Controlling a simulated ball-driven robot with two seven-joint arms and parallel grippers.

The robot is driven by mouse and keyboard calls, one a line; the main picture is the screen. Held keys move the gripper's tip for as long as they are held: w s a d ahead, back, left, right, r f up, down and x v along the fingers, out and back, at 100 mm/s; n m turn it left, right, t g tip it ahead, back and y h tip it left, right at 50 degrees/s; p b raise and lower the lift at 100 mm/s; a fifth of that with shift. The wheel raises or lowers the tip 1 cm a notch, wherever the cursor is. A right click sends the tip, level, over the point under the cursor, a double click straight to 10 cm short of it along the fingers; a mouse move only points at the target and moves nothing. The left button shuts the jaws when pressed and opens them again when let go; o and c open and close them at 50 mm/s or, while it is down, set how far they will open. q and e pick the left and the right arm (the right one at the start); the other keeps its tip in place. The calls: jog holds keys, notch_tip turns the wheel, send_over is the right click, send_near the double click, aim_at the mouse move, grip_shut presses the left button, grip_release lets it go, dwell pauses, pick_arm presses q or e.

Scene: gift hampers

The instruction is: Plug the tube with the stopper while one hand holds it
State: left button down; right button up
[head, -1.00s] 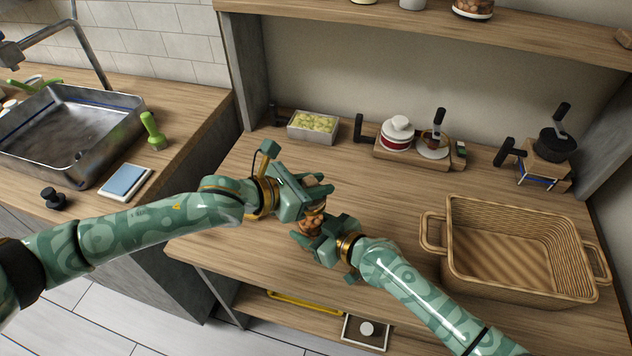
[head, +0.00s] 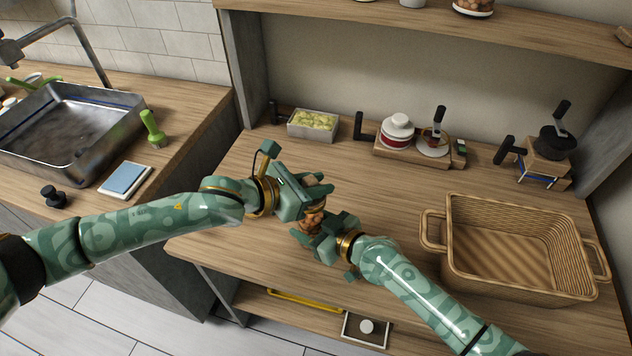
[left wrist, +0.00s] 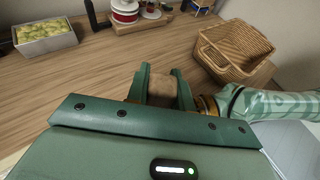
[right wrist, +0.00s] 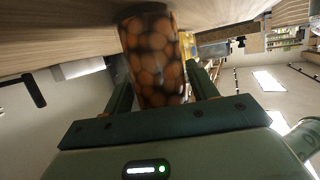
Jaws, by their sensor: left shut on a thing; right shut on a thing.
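The tube (head: 312,218) is clear and filled with round brown pieces. My right gripper (head: 318,230) is shut on it above the table; it fills the space between the fingers in the right wrist view (right wrist: 152,60). The stopper (left wrist: 160,88) is a light brown, cork-like block. My left gripper (head: 318,188) is shut on it, just above the tube's upper end. The left fingers mostly hide the stopper in the head view, and I cannot tell whether it touches or sits in the tube's mouth.
A wicker basket (head: 450,262) stands right on the wooden table. At the back are a box of pale green pieces (head: 313,122), a wooden tray (head: 420,158) with jars, and a wooden stand (head: 545,170). The table left of my grippers is clear. A sink (head: 70,130) is far left.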

pick_arm(q)
jog(key=shift+f, duration=0.4)
dwell(1.1)
jog(key=c, duration=1.1)
grip_release()
jog(key=shift+c, duration=0.2)
jog(key=v, duration=1.2)
pick_arm(e)
jog(key=o, duration=0.9)
